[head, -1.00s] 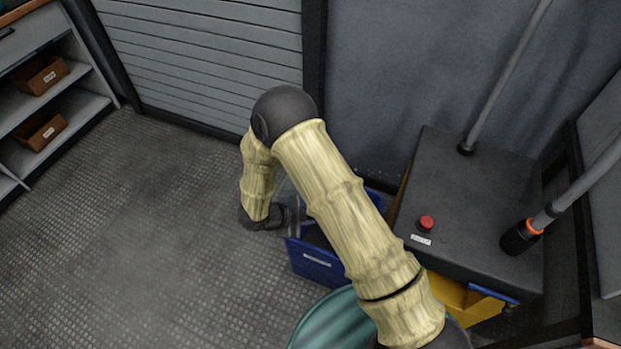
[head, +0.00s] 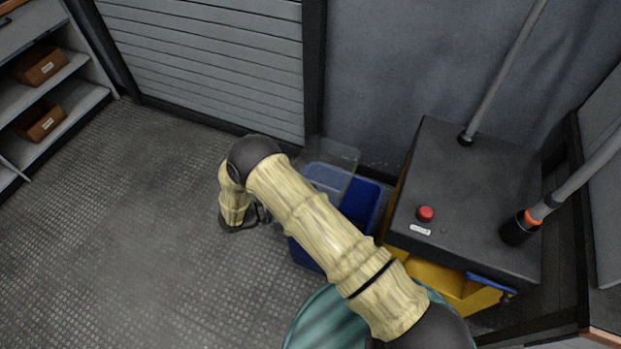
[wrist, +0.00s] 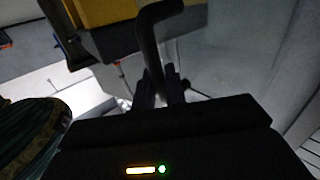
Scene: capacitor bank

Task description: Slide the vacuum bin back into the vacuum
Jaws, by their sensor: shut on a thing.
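The vacuum (head: 465,190) stands at the right in the head view, with a black top, a red button and a yellow body (head: 450,285). An open blue bin (head: 365,205) sits on the floor against its left side, partly hidden by my arm. My gripper (head: 262,212) is low at the bin's left side. In the wrist view my gripper (wrist: 160,90) is shut on a bent black handle (wrist: 148,45). A yellow part (wrist: 100,12) shows behind it. What the handle joins is not clear, and the blue bin cannot be made out there.
A clear panel (head: 335,160) shows above the bin's back edge. A shuttered wall (head: 210,60) is behind. A green rounded object (head: 325,320) is at the bottom. Grey tubes (head: 505,70) rise from the vacuum's top. The floor at left (head: 120,230) is clear.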

